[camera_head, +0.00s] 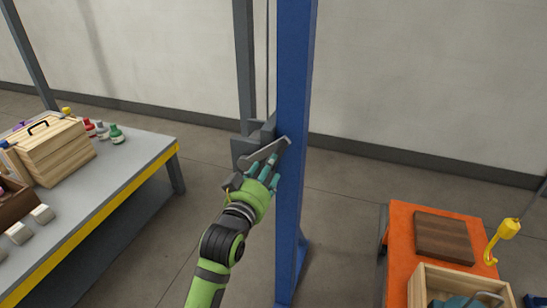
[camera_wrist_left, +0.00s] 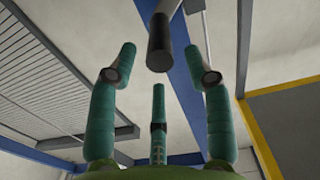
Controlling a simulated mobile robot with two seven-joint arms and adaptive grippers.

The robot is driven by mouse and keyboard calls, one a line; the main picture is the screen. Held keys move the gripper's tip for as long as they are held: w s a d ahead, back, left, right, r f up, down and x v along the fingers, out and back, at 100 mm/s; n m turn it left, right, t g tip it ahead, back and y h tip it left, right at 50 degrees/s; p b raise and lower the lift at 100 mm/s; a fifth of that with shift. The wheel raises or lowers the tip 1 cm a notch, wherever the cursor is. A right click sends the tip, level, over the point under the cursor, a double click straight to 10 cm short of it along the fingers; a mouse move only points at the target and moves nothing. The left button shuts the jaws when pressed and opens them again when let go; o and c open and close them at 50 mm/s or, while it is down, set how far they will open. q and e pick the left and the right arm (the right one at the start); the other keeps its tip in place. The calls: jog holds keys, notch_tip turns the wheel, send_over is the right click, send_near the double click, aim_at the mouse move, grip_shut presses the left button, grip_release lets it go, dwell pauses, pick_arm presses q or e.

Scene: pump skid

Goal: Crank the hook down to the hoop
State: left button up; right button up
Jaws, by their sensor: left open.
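The grey crank (camera_head: 265,153) is mounted on the blue post, its arm sloping up to the right. My left gripper (camera_head: 270,172) is open just below the crank, with its teal fingers pointing up toward it. In the left wrist view, a dark round handle (camera_wrist_left: 158,48) points at the palm from between and beyond the spread fingers (camera_wrist_left: 160,85); contact cannot be told. The yellow hook block (camera_head: 507,229) hangs at the right on a thin line, its hook (camera_head: 490,252) level with the orange table. The hoop is not clear; a grey-blue curved part (camera_head: 487,297) shows in the crate below. My right gripper is out of view.
The blue post (camera_head: 293,120) stands upright beside my left gripper. An orange table (camera_head: 402,225) at the right holds a dark wooden board (camera_head: 443,237) and an open crate (camera_head: 418,287). A grey workbench (camera_head: 125,160) with boxes and bottles stands left. Floor between is clear.

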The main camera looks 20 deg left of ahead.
pick_arm(q)
jog(key=w+p, duration=0.1)
jog(key=w, duration=0.3)
jog(key=shift+w, duration=0.7)
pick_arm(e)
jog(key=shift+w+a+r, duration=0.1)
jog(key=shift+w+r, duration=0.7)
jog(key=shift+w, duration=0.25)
pick_arm(q)
jog(key=c, duration=1)
grip_shut()
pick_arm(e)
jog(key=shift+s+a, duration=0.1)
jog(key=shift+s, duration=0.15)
